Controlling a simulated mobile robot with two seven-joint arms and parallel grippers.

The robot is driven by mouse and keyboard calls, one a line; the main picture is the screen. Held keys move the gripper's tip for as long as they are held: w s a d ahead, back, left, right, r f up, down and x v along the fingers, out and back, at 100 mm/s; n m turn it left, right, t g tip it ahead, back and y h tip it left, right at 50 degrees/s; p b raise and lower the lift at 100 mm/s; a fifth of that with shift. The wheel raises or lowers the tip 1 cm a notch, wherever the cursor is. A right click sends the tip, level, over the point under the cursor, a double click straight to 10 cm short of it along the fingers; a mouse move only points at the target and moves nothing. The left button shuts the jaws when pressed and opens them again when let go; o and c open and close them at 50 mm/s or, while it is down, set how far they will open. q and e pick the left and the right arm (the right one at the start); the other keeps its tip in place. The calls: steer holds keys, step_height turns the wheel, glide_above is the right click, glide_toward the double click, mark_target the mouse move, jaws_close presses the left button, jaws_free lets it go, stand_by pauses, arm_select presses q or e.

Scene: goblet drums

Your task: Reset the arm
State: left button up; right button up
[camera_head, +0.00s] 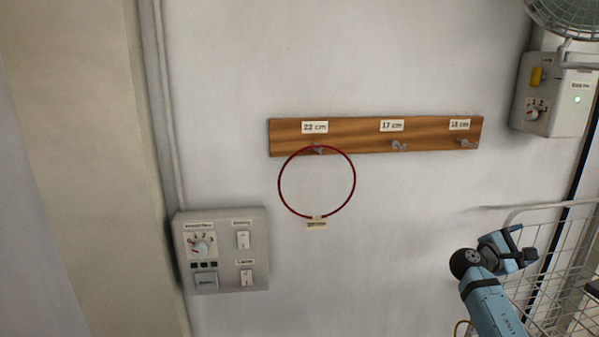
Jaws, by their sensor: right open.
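My right arm comes in from the lower right, and its gripper (527,247) is open and empty in front of the wall and the wire basket. A red ring (355,180) hangs on the hook under the "22 cm" label, with a small tag at its lowest point. The wooden hook board (355,135) is fixed to the wall above and to the left of the gripper. The hooks under "17 cm" and "18 cm" are bare. The gripper is well apart from the ring and the board. My left gripper does not show.
A grey control box (258,222) with a dial and switches is on the wall at the lower left. Another box (550,112) and a fan (565,15) are at the upper right. A white wire basket (560,216) stands behind my right arm. The wall between is clear.

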steer(key=s+d, duration=0.1)
steer(key=d, duration=0.5)
steer(key=w+a+f+m+t+y, duration=0.2)
steer(key=w+a+f+t+y, duration=0.35)
steer(key=w+t+y, duration=0.3)
steer(key=w+a+r+m+t+y, duration=0.2)
steer(key=w+a+m+t+y, duration=0.2)
steer(key=a+m+y, duration=0.4)
steer(key=s+a+f+n+g+y, duration=0.1)
steer(key=s+a+f, duration=0.3)
steer(key=f, duration=0.2)
steer(key=s+a+f+y, duration=0.1)
steer(key=s+a+f, duration=0.25)
steer(key=f, duration=0.25)
steer(key=s+a+f+g+y, duration=0.2)
steer(key=s+a+f, duration=0.5)
steer(key=s+f, duration=0.45)
steer(key=s+a+f+g, duration=0.1)
steer(key=s+a+f, duration=0.1)
steer(key=s, duration=0.8)
steer(key=s+a+f+g+y, duration=0.1)
steer(key=s+a+f, duration=0.2)
steer(key=s, duration=0.7)
steer(key=s+a+f+g, duration=0.1)
steer(key=s+a+f, duration=0.1)
steer(key=s+a, duration=0.4)
steer(key=s, duration=0.4)
steer(key=shift+s+f+y, duration=0.2)
steer(key=shift+f+y, duration=0.15)
steer(key=shift+a, duration=0.1)
